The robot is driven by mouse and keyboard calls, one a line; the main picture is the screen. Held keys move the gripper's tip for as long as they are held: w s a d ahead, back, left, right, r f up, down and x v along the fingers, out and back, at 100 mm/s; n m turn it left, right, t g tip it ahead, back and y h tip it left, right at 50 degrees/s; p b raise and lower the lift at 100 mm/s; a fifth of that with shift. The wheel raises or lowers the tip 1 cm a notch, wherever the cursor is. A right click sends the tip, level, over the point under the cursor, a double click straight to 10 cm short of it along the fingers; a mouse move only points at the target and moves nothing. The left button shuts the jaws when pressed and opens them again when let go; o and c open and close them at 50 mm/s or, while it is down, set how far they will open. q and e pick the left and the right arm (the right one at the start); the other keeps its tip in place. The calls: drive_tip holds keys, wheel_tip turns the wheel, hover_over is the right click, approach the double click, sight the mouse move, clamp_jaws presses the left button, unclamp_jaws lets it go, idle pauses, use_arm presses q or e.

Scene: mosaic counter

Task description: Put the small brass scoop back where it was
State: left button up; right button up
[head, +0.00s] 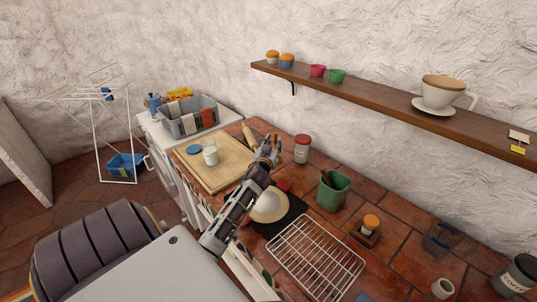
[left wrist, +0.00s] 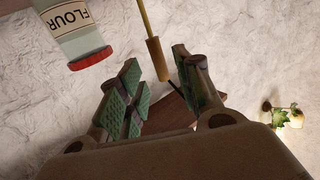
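In the left wrist view a thin brass-coloured shaft with a wooden handle (left wrist: 156,60), which looks like the scoop, points its handle end toward my fingers; its bowl is out of frame. My left gripper (left wrist: 156,72) is open, with its green-padded fingers either side of the handle end and gaps showing. In the head view my left gripper (head: 270,147) is over the counter, between the cutting board (head: 222,176) and a red-lidded jar (head: 302,149). That jar appears as the flour jar (left wrist: 75,32), inverted, in the wrist view. I cannot pick out the scoop surely in the head view.
A wooden rod (head: 248,132) lies behind the gripper. A glass jar (head: 210,155) stands on the board. A white bowl (head: 270,206), green container (head: 333,191) and wire rack (head: 315,256) crowd the counter nearer me. A shelf (head: 390,97) runs along the wall.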

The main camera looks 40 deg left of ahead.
use_arm(q)
drive_tip(key=v, duration=0.7)
drive_tip(key=shift+s+b, duration=0.25)
drive_tip(key=shift+b, duration=0.2)
drive_tip(key=shift+d+f, duration=0.1)
idle(0.3)
